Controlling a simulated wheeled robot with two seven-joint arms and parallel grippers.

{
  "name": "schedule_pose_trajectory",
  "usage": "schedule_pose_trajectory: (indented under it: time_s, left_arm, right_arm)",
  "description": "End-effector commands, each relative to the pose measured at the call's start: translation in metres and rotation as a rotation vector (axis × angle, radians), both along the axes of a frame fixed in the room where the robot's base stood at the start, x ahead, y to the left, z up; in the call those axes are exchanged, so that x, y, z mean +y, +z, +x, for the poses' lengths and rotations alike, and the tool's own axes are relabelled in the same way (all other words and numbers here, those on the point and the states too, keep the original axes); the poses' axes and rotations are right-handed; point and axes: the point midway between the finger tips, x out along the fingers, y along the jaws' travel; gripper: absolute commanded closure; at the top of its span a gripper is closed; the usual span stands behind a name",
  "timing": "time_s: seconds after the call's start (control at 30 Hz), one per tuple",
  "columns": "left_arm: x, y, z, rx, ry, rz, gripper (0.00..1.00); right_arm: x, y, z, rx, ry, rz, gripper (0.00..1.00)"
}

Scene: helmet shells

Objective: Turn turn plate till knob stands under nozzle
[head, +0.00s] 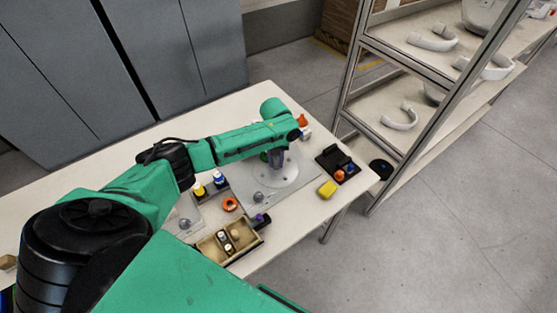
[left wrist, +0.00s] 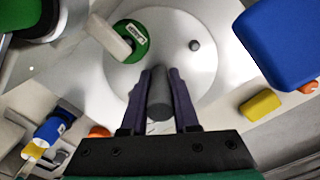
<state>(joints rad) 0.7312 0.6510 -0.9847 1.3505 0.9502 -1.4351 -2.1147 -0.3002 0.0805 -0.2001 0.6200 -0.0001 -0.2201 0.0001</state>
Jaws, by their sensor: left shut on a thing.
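The turn plate (head: 283,176) is a pale round disc on a grey board on the table. It also fills the upper middle of the left wrist view (left wrist: 205,75). My left gripper (head: 276,158) reaches down over it, and in the left wrist view its dark fingers (left wrist: 160,76) are shut on a grey upright knob (left wrist: 159,100). A small grey peg (left wrist: 195,45) stands on the disc farther off. A green round part (left wrist: 130,42) with a white label lies at the disc's left side, beside a pale bar (left wrist: 108,38). I cannot make out a nozzle for certain. My right gripper is not in view.
A yellow block (head: 327,189) and a black tray (head: 337,163) with orange and blue pieces lie right of the plate. A wooden box (head: 212,249), an orange ring (head: 229,204) and small bottles lie nearer. A large blue shape (left wrist: 285,40) fills the wrist view's upper right.

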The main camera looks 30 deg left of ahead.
Motion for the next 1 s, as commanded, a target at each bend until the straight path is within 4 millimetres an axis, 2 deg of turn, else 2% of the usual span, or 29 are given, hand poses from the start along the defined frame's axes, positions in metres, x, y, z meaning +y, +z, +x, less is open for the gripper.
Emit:
schedule_pose_trajectory:
  time_s: [0.47,0.5,0.57,0.87,1.0]
  left_arm:
    - [0.0017,0.0026,0.002,-0.009,-0.005,0.0,1.0]
    - [0.0017,0.0026,0.002,-0.009,-0.005,0.0,0.64]
    - [0.0017,0.0024,0.0018,-0.008,-0.005,0.001,0.42]
    - [0.0013,0.001,0.0002,-0.003,-0.005,0.0,0.42]
    - [0.0014,0.0099,0.0005,-0.004,-0.006,-0.001,0.42]
  right_arm:
    - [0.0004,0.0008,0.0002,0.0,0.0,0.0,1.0]
    - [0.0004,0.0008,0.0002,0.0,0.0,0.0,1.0]
    - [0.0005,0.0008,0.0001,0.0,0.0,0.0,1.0]
    - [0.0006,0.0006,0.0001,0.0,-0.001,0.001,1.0]
    - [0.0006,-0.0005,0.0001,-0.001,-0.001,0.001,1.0]
